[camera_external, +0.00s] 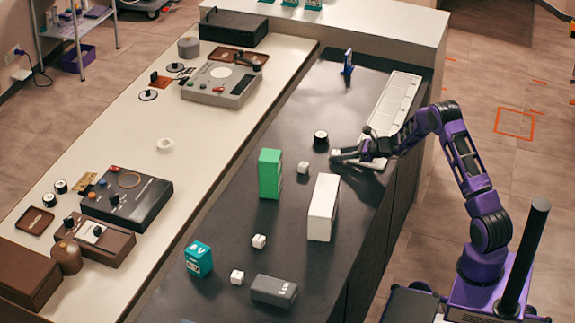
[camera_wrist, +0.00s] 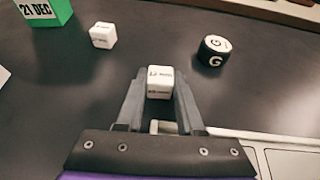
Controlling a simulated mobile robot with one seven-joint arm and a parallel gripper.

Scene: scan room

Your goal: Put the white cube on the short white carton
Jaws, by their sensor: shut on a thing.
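My gripper (camera_external: 343,156) is at the right part of the dark counter, with its fingers shut on a small white cube (camera_wrist: 160,82) with dark print. The cube also shows at the fingertips in the external view (camera_external: 335,153). Whether it touches the counter or is just above it, I cannot tell. The white carton (camera_external: 322,208) stands on the counter nearer the camera than my gripper, apart from it. A white corner at the left edge of the wrist view (camera_wrist: 3,76) may be this carton.
Another white cube (camera_external: 303,168) sits beside the green carton (camera_external: 270,175). A black cylinder (camera_external: 321,139) stands just behind my gripper. More white cubes (camera_external: 259,241), a teal box (camera_external: 198,260) and a grey box (camera_external: 273,291) are nearer the front. A white panel (camera_external: 395,103) lies along the right edge.

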